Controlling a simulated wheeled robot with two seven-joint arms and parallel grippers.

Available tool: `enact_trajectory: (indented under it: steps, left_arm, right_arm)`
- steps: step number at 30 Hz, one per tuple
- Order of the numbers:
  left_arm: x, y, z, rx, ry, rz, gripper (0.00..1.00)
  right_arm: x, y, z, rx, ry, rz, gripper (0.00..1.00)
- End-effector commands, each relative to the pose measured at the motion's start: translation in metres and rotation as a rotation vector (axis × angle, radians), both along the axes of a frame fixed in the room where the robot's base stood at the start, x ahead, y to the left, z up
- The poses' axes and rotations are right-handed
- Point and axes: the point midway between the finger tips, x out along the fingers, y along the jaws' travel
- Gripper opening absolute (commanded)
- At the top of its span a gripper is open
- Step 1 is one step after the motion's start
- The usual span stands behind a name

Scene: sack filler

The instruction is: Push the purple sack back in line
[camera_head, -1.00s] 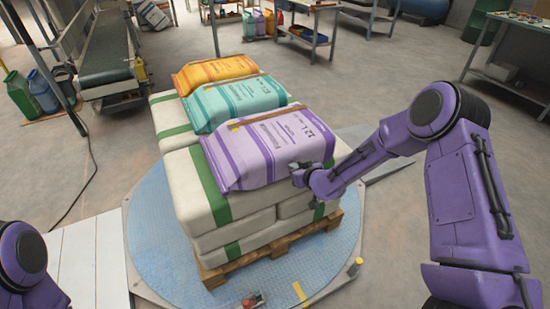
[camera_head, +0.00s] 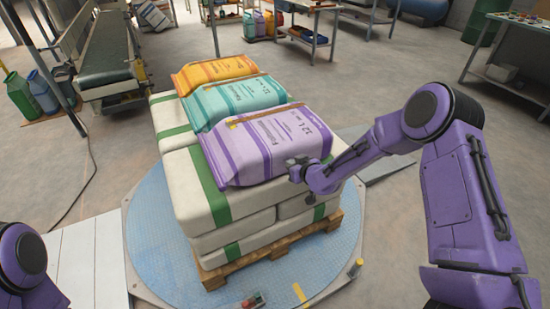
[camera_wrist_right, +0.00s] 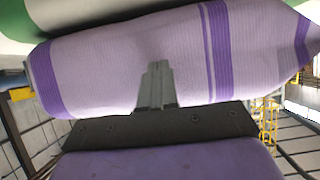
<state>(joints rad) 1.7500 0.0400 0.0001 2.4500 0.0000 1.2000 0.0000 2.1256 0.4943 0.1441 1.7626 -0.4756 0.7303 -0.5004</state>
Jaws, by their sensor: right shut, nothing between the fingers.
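The purple sack (camera_head: 270,143) lies on top of the white stacked sacks, in front of the teal sack (camera_head: 236,101) and the orange sack (camera_head: 216,70). The three lie in a row, and the purple one is against or very close to the teal one. My right gripper (camera_head: 294,168) is shut and empty at the near long side of the purple sack, low on it. In the right wrist view its closed fingers (camera_wrist_right: 156,85) are up against the purple sack's side (camera_wrist_right: 110,75); contact looks likely. My left gripper is out of view.
The white sacks (camera_head: 210,212) with green bands rest on a wooden pallet (camera_head: 270,255) on a round blue plate (camera_head: 150,245). A conveyor (camera_head: 105,50) stands at the back left. A table (camera_head: 515,75) is at the right. Floor between is clear.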

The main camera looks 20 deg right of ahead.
Motion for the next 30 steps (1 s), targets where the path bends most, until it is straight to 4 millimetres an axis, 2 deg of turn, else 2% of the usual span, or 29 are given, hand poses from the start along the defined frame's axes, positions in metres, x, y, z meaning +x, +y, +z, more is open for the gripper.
enact_trajectory:
  steps: [30]
  left_arm:
    - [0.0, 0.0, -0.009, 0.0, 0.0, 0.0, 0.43]
  right_arm:
    - [0.021, 0.001, 0.0, 0.0, -0.001, -0.001, 0.0]
